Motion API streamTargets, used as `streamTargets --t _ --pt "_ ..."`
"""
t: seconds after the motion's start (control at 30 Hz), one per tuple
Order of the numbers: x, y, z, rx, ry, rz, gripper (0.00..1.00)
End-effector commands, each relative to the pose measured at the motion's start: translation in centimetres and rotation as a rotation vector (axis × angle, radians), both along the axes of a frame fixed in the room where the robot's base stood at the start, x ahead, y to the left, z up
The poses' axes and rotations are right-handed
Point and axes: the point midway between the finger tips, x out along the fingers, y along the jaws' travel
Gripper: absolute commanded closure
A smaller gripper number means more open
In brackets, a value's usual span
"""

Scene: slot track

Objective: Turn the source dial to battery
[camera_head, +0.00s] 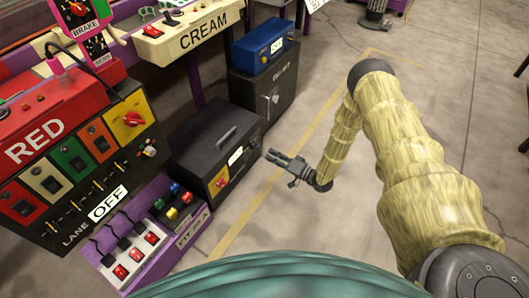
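Two dials could be the source dial, and their markings are too small to read. One is a red knob on a yellow plate (132,120), on the upper right of the RED control panel. The other is a small red knob on a yellow plate (220,183), on the front of the low black box (215,139) with a handle. My gripper (272,157) is right of this black box, pointing left towards its front right corner. It appears apart from the box and holds nothing that I can see. Its finger gap is too small to judge.
The RED panel (40,148) carries coloured switches and an OFF label. A purple pit area box (172,237) with switches stands in front. A dark cabinet (272,95) with a blue box (264,45) stands behind. Grey floor (330,220) is open to the right.

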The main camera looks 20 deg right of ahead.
Motion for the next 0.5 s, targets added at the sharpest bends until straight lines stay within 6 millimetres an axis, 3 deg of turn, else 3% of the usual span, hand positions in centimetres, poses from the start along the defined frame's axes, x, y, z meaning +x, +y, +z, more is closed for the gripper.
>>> streamTargets --t 0.2,0.5 --pt "-2.3 -1.9 0.0 -0.001 0.001 0.000 0.70" --pt "-3.2 -2.5 0.0 0.000 0.000 0.000 0.70"
